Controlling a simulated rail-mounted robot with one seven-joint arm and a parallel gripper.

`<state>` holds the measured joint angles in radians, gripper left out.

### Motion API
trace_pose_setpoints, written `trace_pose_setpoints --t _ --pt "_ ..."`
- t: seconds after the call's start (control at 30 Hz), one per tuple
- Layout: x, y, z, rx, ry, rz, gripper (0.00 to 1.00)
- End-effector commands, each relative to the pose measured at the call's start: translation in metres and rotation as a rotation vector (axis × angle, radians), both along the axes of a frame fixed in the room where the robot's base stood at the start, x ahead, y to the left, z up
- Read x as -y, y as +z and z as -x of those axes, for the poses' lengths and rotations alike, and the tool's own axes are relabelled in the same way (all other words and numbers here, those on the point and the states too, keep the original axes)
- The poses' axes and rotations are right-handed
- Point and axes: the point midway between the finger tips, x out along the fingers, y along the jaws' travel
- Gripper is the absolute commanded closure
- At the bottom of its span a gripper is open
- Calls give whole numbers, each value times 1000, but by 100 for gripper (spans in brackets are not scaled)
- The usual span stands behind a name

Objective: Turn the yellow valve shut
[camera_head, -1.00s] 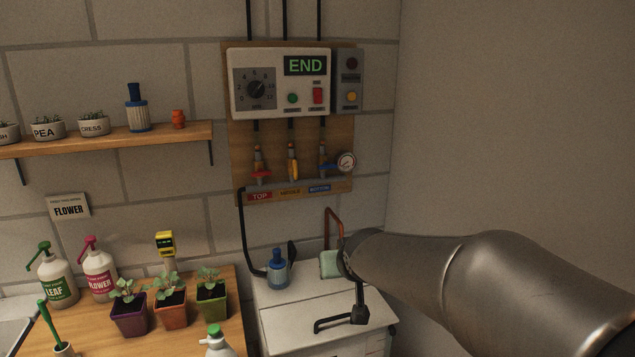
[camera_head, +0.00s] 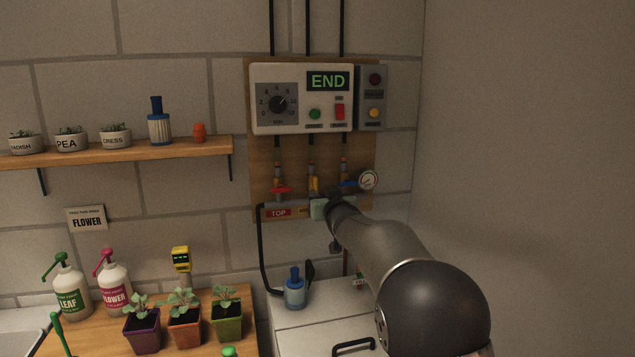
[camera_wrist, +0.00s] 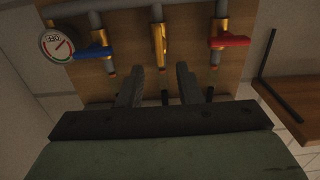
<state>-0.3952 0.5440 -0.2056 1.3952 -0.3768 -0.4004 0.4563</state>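The yellow valve (camera_wrist: 159,40) is the middle one of three on the wooden board. In the wrist view its yellow handle lies in line with its pipe. In the head view the yellow valve (camera_head: 313,186) is partly hidden by my gripper. My gripper (camera_wrist: 157,84) points at the board, its two fingers apart with nothing between them. The yellow valve lies just beyond the fingertips, apart from them. In the head view my gripper (camera_head: 331,200) is in front of the lower board, its fingers hard to make out.
The red valve (camera_head: 281,190) and blue valve (camera_wrist: 92,50) flank the yellow one closely, their handles crosswise. A pressure gauge (camera_wrist: 56,46) sits beside the blue valve. A control box (camera_head: 302,98) reading END hangs above. A shelf (camera_head: 120,151) is at left.

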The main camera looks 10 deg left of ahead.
Motion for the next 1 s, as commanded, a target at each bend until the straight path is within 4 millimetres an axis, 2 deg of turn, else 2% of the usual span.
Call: trace_pose_setpoints --t 0.1,0.3,0.5,0.77,0.8,0.9,1.0 --pt "-9 3 -25 -1 0 1 68" --pt "-20 2 -53 0 0 1 68" --pt "-24 1 -65 0 -1 0 68" --pt "-24 0 -66 0 -1 -1 68" --pt "-24 0 -66 0 -1 -1 74" --pt "-24 0 -66 0 -1 -1 100" --pt "-24 0 -66 0 -1 -1 100"
